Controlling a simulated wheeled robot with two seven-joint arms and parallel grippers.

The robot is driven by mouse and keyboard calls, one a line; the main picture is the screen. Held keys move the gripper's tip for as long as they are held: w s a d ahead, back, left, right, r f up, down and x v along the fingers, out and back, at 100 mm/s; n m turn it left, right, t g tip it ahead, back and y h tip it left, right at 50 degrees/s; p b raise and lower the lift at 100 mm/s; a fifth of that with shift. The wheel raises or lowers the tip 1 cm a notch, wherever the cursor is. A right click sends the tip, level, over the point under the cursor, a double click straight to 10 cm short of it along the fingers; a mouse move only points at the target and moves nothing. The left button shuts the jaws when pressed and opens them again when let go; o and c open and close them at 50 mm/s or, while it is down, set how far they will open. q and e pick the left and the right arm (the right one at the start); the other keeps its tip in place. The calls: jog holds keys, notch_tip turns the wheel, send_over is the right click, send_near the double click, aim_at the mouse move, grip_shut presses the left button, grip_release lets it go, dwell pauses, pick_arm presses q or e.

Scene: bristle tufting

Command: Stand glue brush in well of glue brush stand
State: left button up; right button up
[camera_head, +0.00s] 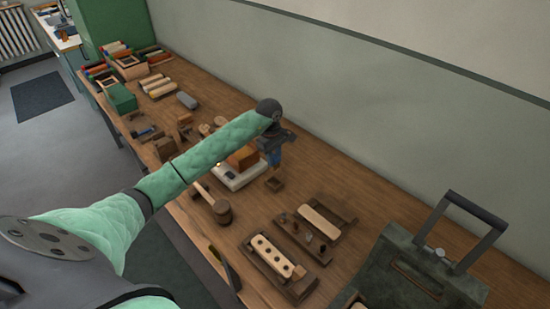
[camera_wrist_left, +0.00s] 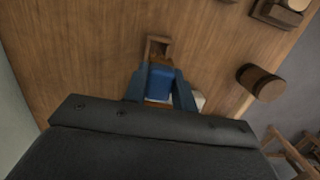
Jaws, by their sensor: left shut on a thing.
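My left gripper (camera_head: 274,158) hangs over the workbench at the end of the green-sleeved arm, fingers downward. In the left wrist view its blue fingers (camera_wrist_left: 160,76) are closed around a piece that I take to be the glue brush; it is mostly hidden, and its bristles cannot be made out. The glue brush stand appears to be the small open wooden box (camera_head: 275,184), just below the fingers. In the left wrist view the box (camera_wrist_left: 157,42) lies just beyond the fingertips, its well partly visible. Whether the brush touches it cannot be told. My right gripper is out of view.
A white tray (camera_head: 229,182) with an orange-brown block (camera_head: 242,158) stands left of the box. A wooden mallet (camera_head: 221,208) lies nearer the front edge. A drilled block (camera_head: 272,256) and a rack (camera_head: 300,235) lie to the right. Bare bench lies behind the box.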

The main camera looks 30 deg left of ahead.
pick_arm(q)
jog(key=shift+w+f, duration=0.25)
jog(key=shift+f, duration=0.3)
jog(key=shift+s+f, duration=0.25)
jog(key=shift+f, duration=0.45)
jog(key=shift+w+f, duration=0.15)
jog(key=shift+f, duration=0.85)
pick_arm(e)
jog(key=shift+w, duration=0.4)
pick_arm(q)
jog(key=shift+r, duration=0.1)
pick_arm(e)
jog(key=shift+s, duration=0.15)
pick_arm(q)
jog(key=shift+b, duration=0.65)
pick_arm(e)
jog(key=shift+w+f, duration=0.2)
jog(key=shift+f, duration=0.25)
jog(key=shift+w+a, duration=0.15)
